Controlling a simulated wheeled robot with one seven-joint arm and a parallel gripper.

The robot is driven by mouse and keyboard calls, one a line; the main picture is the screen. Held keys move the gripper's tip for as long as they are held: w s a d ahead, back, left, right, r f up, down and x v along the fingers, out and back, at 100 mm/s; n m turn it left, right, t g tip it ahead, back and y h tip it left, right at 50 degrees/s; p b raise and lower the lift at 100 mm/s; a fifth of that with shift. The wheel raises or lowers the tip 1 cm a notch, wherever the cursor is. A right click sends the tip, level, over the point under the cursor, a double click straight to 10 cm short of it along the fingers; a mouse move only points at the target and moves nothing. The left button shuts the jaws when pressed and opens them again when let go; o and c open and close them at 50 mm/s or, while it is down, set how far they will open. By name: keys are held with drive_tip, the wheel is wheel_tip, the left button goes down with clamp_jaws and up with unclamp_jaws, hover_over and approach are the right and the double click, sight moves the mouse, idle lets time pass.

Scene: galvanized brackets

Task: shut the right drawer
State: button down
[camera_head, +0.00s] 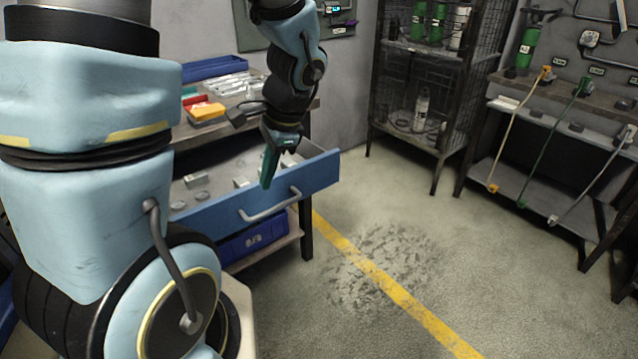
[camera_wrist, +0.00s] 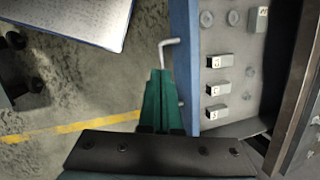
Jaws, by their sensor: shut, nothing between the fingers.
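The drawer (camera_head: 318,176) with a blue front is pulled out of the workbench, and its inside is exposed. A grey bar handle (camera_head: 272,207) runs along its front; in the wrist view the handle (camera_wrist: 168,43) sticks out to the left of the blue front (camera_wrist: 184,70). My gripper (camera_head: 267,184) points down near the top edge of the front, its green fingers shut and empty. In the wrist view the fingers (camera_wrist: 159,76) lie on the outer side of the front and hide the middle of the handle. I cannot tell whether they touch it.
Small metal blocks (camera_wrist: 219,61) and round discs lie in the drawer. The workbench top (camera_head: 222,118) carries a blue tray and coloured boxes. A blue bin (camera_head: 252,240) sits below the drawer. A wire cage shelf (camera_head: 420,90) stands behind. Floor right of the drawer is clear.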

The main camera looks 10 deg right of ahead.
drive_tip(key=d+f+m+t+b, duration=0.35)
drive_tip(key=d+m+t, duration=0.25)
drive_tip(key=d+m, duration=1.05)
approach(312, 182)
wheel_tip(312, 182, down, 4)
drive_tip(key=shift+w+a+f+n+y+p, duration=0.15)
drive_tip(key=shift+w+a+y+p, duration=0.15)
drive_tip(key=shift+w, duration=0.3)
drive_tip(key=shift+w+a+f+n+y+p, duration=0.1)
drive_tip(key=shift+w+a+p, duration=0.1)
drive_tip(key=shift+w+p, duration=0.3)
drive_tip(key=shift+w+a+f+t, duration=0.1)
drive_tip(key=shift+w+a+t, duration=0.15)
drive_tip(key=shift+w, duration=0.35)
